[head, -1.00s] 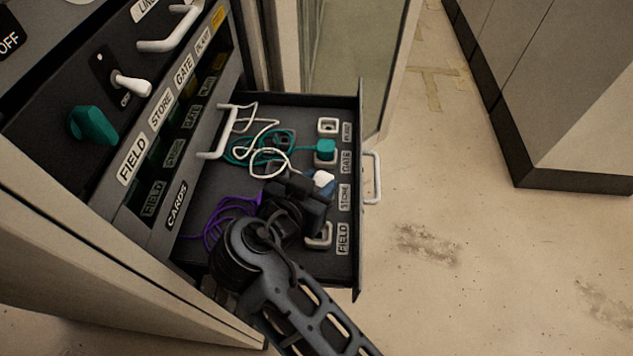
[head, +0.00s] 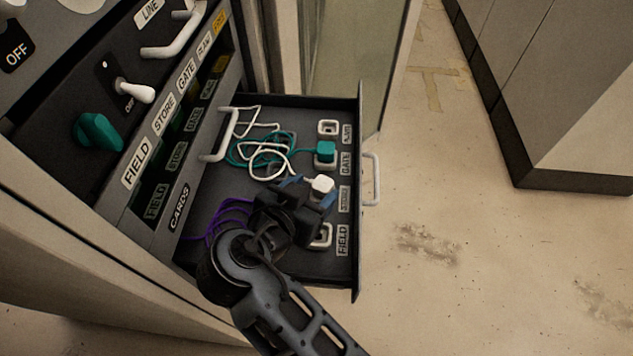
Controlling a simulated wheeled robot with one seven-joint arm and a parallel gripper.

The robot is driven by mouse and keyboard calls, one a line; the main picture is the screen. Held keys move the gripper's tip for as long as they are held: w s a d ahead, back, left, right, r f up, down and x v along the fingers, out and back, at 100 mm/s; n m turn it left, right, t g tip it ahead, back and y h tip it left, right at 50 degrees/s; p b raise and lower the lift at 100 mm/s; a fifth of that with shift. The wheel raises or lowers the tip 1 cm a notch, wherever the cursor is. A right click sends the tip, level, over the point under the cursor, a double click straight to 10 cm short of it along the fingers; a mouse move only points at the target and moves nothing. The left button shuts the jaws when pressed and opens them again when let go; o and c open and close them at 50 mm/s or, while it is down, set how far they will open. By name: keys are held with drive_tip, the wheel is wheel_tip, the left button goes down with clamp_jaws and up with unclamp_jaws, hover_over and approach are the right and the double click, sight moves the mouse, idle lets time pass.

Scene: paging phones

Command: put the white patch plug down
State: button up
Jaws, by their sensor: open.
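The white patch plug (head: 321,185) is upright at the STORE position in the open drawer, beside the STORE label (head: 343,199). Its white cord (head: 268,158) loops over the drawer floor to the left. My gripper (head: 313,191) is open, its blue-tipped fingers on either side of the white plug. Whether the fingers touch the plug I cannot tell. The socket under the plug is hidden by the plug and my gripper.
A teal plug (head: 325,152) sits at GATE. An empty white-rimmed socket (head: 328,128) is at the far end, and another (head: 321,236) is at FIELD, partly covered. Purple cord (head: 222,216) lies left of my gripper. The drawer handle (head: 371,179) juts right.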

drive_tip(key=p+v, duration=0.1)
drive_tip(key=v, duration=0.4)
drive_tip(key=shift+s, duration=0.15)
idle(0.8)
